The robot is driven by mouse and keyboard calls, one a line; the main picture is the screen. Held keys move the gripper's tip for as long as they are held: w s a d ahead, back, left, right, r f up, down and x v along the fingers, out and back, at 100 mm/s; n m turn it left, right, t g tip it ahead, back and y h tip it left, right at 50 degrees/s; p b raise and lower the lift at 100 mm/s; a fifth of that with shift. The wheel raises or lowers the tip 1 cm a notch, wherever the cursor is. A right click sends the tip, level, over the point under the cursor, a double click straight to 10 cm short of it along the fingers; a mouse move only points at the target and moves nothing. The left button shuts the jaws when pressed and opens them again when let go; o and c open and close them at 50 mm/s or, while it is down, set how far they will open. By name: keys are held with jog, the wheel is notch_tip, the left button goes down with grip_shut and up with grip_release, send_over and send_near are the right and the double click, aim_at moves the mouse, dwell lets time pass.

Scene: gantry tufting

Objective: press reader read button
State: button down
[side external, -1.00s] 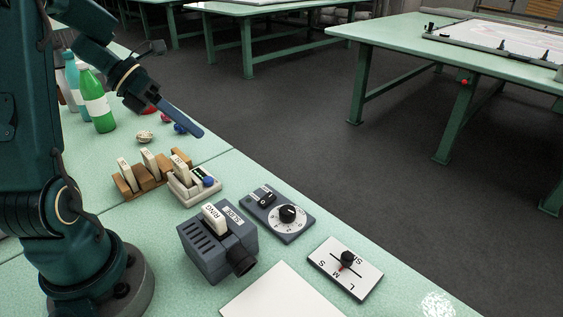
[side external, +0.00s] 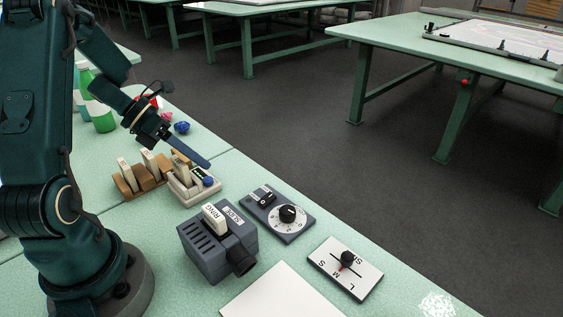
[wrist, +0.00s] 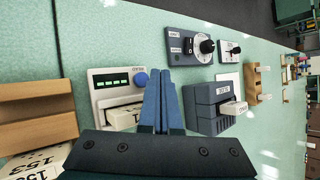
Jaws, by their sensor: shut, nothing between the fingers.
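The reader (side external: 187,197) is a small white device on the green table, with a lit green display and a round blue button (side external: 208,181). In the wrist view the reader (wrist: 97,81) is left of centre, with the blue button (wrist: 141,79) at its right side. A pale card sits in its lower slot. My gripper (side external: 207,164) is shut and empty. Its fingertips are above the reader in the side view, apart from the button as far as I can tell. In the wrist view the shut fingers (wrist: 160,76) appear just right of the button.
A wooden rack (side external: 126,188) with upright cards stands left of the reader. A grey box with a card (side external: 207,258), a grey dial panel (side external: 286,231) and a white selector plate (side external: 363,281) lie to the right. Bottles (side external: 103,122) stand behind.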

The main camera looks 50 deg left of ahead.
aim_at(203, 184)
jog(key=shift+f, duration=0.6)
jog(key=shift+f, duration=0.2)
dwell(1.5)
jog(key=shift+f, duration=0.25)
jog(key=shift+f, duration=0.45)
dwell(0.7)
jog(key=shift+r, duration=0.9)
notch_tip(203, 184, up, 5)
dwell(0.6)
